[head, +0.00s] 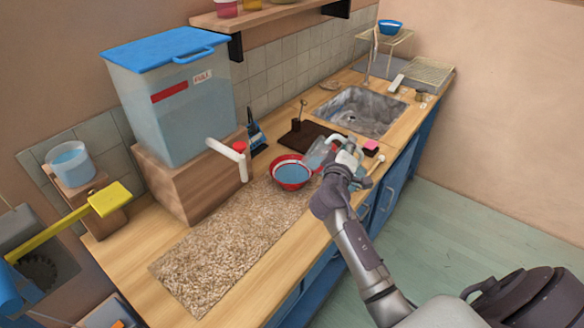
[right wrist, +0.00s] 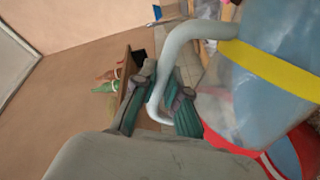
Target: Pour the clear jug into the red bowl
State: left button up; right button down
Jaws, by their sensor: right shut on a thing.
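The clear jug (head: 316,154) hangs beside and partly over the right rim of the red bowl (head: 291,173). It looks tilted toward the bowl. In the right wrist view the jug (right wrist: 270,85) has a yellow band, a pale handle (right wrist: 186,33) and bluish liquid inside. My right gripper (head: 345,158) is shut on that handle; its fingers (right wrist: 163,88) show on both sides of it. The red bowl stands on the counter and holds blue liquid; its rim also shows in the right wrist view (right wrist: 225,150). Whether a stream falls cannot be seen.
A large blue-lidded tank (head: 172,105) on a wooden block has a white spout (head: 228,150) left of the bowl. A pebbled mat (head: 215,250) lies in front. Behind are a dark board (head: 305,138), a pink sponge (head: 371,146) and a sink (head: 362,112).

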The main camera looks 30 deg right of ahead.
aim_at(360, 151)
jog(key=shift+w+a+r+n+p, duration=0.2)
jog(key=shift+r+n+p, duration=0.1)
jog(key=shift+r+p, duration=0.15)
dwell(1.3)
jog(key=b, duration=0.1)
jog(key=f+b, duration=0.1)
jog(key=f+m+b, duration=0.1)
jog(key=shift+s+d+f, duration=0.2)
jog(key=shift+s+d, duration=0.1)
jog(key=shift+s, duration=0.1)
jog(key=m+b, duration=0.1)
jog(key=s+d+m+b, duration=0.1)
jog(key=b, duration=0.1)
jog(key=shift+s+d+f+m+b, duration=0.2)
jog(key=shift+f+m+b, duration=0.1)
jog(key=shift+f+m, duration=0.1)
jog(key=shift+s+r+m, duration=0.1)
jog(key=shift+r+m, duration=0.2)
jog(key=shift+r, duration=0.1)
jog(key=shift+s+d+f+m+b, duration=0.25)
jog(key=shift+f+m+b, duration=0.05)
jog(key=shift+m+b, duration=0.1)
jog(key=s+d+f+m+b, duration=0.3)
jog(key=s+f+m+b, duration=0.1)
jog(key=m+b, duration=0.2)
jog(key=shift+d+m, duration=0.4)
jog(key=shift+m, duration=0.4)
jog(key=shift+s, duration=0.15)
